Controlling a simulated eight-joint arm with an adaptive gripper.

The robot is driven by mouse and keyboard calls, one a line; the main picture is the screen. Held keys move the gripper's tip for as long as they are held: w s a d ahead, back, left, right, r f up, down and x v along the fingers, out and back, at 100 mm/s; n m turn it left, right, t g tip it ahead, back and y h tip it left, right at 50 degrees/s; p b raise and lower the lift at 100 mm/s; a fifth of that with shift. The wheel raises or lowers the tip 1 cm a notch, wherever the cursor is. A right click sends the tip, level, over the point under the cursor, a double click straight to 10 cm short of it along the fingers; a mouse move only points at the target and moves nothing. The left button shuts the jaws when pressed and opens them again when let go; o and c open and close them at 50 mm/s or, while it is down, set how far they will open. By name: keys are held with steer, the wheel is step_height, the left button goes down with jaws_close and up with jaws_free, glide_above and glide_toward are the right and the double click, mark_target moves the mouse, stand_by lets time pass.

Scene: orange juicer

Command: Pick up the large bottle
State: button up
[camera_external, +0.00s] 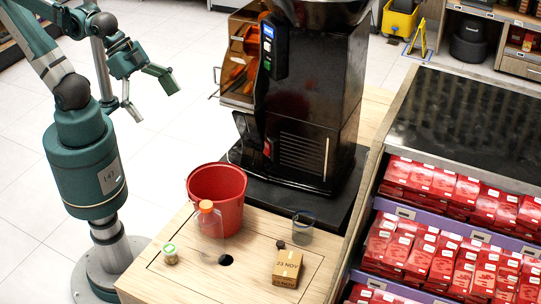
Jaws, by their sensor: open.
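The large bottle (211,222) looks clear with an orange cap. It stands upright on the light wooden counter (160,290), directly in front of a red bucket (228,190). Its clear body is hard to make out against the bucket. My gripper (156,98) is open and empty. It is up at the left, over the tiled floor in the picture, well apart from the bottle, with its fingers spread toward the lower right.
A small jar with a green lid (170,254), a cardboard box (287,268), a small dark item (281,244) and a clear cup (303,228) stand near the bottle. The tall black juicer (310,100) rises behind. Shelves of red packs (430,240) stand at right.

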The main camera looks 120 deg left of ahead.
steer(key=c, duration=1)
steer(key=shift+w, duration=0.15)
steer(key=m+g, duration=0.4)
steer(key=m, duration=0.6)
glide_toward(208, 214)
steer(key=s+a+r, duration=0.5)
steer(key=s+a, duration=0.1)
steer(key=a, duration=0.1)
steer(key=w+d+f+m+g, duration=0.1)
steer(key=w+d+f+m, duration=0.1)
steer(key=f, duration=0.3)
steer(key=w+d+f+m+g, duration=0.1)
steer(key=w+f+m, duration=0.1)
steer(key=w+f, duration=0.1)
steer(key=w+d+f+m+g, duration=0.1)
steer(key=w+d+f, duration=0.1)
steer(key=f, duration=0.4)
steer(key=shift+w+d+f+m+b, duration=0.3)
steer(key=shift+m+b, duration=0.05)
steer(key=shift+m, duration=0.05)
steer(key=shift+w+d+f, duration=0.15)
steer(key=shift+d+f, duration=0.05)
steer(key=shift+f, duration=0.45)
